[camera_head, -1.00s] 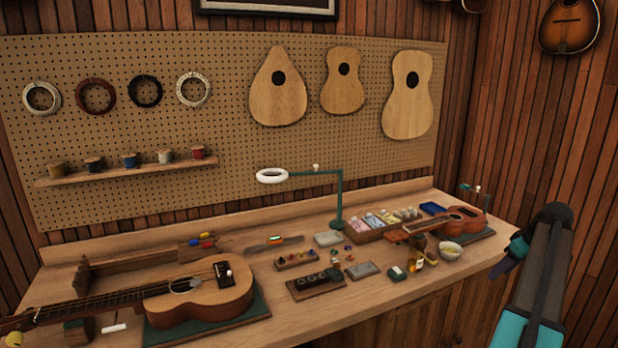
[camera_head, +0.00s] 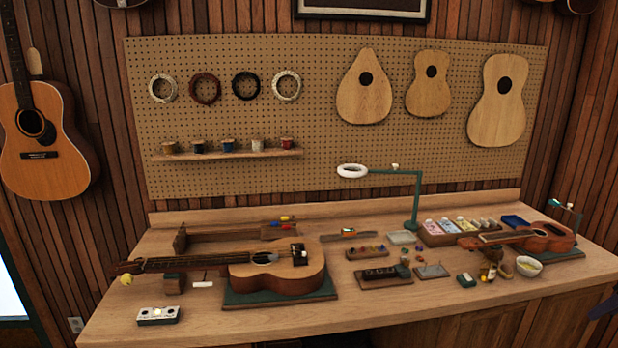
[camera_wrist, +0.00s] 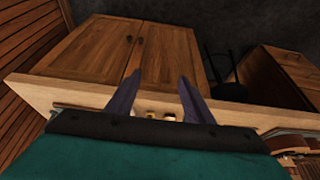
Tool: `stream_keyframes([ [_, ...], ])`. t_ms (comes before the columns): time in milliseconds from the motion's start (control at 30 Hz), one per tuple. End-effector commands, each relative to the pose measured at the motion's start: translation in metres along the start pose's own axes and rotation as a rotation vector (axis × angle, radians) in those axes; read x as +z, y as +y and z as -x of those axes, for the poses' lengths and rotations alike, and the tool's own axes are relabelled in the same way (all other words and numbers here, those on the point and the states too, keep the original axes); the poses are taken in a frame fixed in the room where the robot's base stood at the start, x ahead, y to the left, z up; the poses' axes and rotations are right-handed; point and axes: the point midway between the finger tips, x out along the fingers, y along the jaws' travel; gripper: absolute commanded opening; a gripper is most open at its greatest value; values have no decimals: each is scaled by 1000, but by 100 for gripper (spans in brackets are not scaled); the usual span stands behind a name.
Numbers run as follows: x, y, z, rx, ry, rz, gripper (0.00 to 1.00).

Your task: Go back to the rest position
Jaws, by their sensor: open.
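My gripper (camera_wrist: 158,98) shows in the wrist view with its two dark fingers spread apart and nothing between them. Beyond the fingers are the wooden cabinet doors (camera_wrist: 97,48) under the workbench and the bench's edge. The workbench (camera_head: 420,318) stands ahead, apart from the arm as far as I can tell.
A guitar (camera_head: 42,145) hangs on the left wall.

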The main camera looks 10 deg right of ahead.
Motion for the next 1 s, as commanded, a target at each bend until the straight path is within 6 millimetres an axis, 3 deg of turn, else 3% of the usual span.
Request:
stream_keyframes([
  [267, -26, -20, -21, -27, -4, 39, 48],
  [567, -57, -59, -73, -91, -23, 95, 48],
  [767, -83, -116, -139, -174, -56, 160, 48],
  [1000, -96, -203, -222, -279, -115, 241, 48],
])
